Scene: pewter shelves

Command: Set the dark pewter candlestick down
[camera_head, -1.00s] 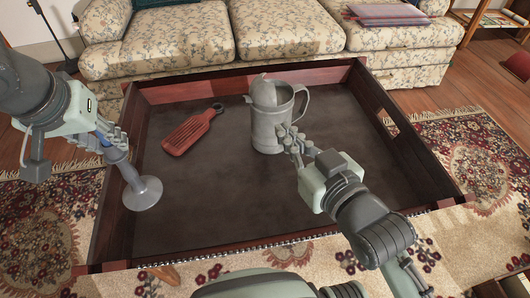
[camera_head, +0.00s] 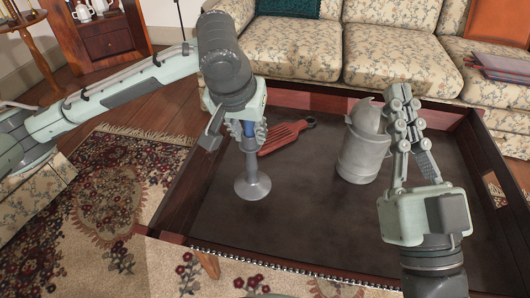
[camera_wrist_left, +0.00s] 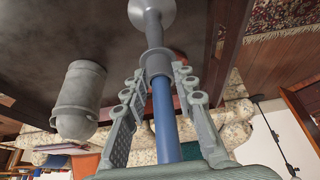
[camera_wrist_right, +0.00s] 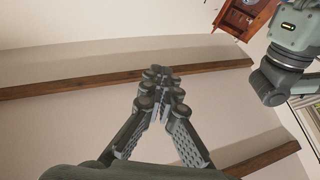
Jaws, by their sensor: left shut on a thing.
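The dark pewter candlestick (camera_head: 253,187) is upright, with a round foot, a thin stem and a blue candle (camera_wrist_left: 165,120) in its socket. My left gripper (camera_head: 249,136) is shut on it near the socket, with a finger on each side in the left wrist view. The foot is over the tray's floor at the left; I cannot tell whether it touches. The tray (camera_head: 180,205) is dark wood with raised sides. My right gripper (camera_head: 403,101) has its fingertips together and empty, above and beside the pewter tankard (camera_head: 362,155).
A red slotted paddle (camera_head: 283,136) lies in the tray behind the candlestick. The tray floor between candlestick and tankard is clear. A flowered sofa (camera_head: 390,55) stands behind the tray, and a patterned rug (camera_head: 90,210) lies to the left.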

